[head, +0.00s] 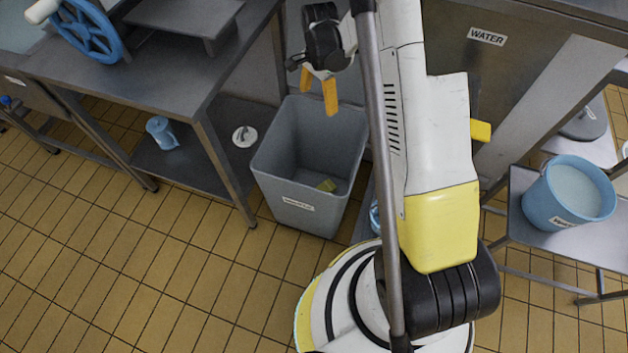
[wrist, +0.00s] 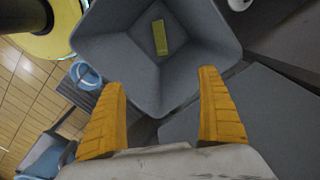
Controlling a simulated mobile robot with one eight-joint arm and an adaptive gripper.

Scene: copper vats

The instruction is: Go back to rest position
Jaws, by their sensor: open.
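My gripper (head: 318,92) has two orange fingers and is open and empty. It hangs above the grey bin (head: 283,172), near its back rim in the head view. In the wrist view my gripper (wrist: 161,105) shows its fingers spread wide, with nothing between them. The bin (wrist: 110,48) lies below and beyond the fingertips there. A small yellow-green block (head: 327,185) lies on the bin's floor, and the block also shows in the wrist view (wrist: 160,37).
A metal table (head: 120,85) with a blue wheel (head: 88,32) stands at left. A blue jug (head: 161,132) and a white round object (head: 244,136) sit on its lower shelf. A blue bucket (head: 540,205) stands on a bench at right. Tiled floor (head: 130,260) at front left is clear.

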